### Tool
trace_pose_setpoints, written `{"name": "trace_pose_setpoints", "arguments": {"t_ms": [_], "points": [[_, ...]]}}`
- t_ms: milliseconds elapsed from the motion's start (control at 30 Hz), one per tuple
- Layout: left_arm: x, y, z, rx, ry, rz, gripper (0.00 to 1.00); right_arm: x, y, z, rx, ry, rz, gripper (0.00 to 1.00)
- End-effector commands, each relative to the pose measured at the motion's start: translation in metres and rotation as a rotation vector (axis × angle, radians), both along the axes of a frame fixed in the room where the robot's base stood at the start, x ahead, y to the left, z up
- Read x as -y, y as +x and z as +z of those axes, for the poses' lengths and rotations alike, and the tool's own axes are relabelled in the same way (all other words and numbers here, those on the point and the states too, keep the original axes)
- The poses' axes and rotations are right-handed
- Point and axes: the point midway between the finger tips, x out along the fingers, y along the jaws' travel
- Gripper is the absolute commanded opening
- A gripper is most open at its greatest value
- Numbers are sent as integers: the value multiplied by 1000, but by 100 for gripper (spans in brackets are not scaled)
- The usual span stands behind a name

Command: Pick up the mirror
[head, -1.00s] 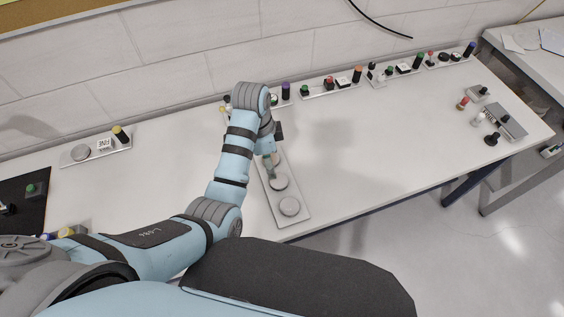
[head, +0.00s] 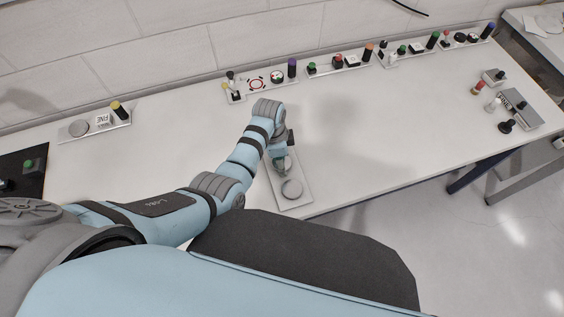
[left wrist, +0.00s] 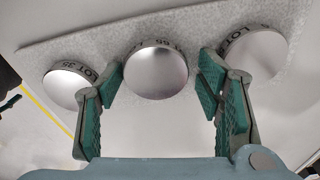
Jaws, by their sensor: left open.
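Several round silver mirrors sit on a pale fixture plate (head: 296,204) near the table's front edge. In the left wrist view, a middle mirror (left wrist: 156,70) lies between two others, a left mirror (left wrist: 70,86) and a right mirror (left wrist: 257,53). In the head view, the near-end mirror (head: 291,189) shows clearly; my arm and gripper cover the others. My left gripper (head: 282,172) is over the plate. In the left wrist view its teal fingers (left wrist: 160,82) are open, one on each side of the middle mirror. Contact cannot be told. My right gripper is not in view.
A row of fixtures with coloured knobs (head: 338,62) runs along the wall. A small fixture with a disc (head: 79,128) is at the left. Other fixtures (head: 521,113) stand at the far right. The white table (head: 400,130) right of my arm is clear.

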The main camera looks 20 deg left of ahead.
Motion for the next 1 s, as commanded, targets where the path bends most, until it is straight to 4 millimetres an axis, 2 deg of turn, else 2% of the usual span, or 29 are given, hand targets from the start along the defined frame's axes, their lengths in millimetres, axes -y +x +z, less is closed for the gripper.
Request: {"name": "trace_pose_setpoints", "arguments": {"t_ms": [100,133,367,567,700,767,1000], "points": [[1,0,1,0,-1,-1,60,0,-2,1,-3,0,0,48],[1,0,2,0,-1,-1,57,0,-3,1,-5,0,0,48],[1,0,2,0,-1,-1,20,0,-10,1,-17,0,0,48],[1,0,2,1,-1,-1,18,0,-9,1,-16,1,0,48],[1,1,12,3,-1,-1,18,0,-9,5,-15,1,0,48],[1,1,21,4,-2,-1,18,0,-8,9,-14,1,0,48],[1,2,83,5,-1,-1,18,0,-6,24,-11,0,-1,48]]}}
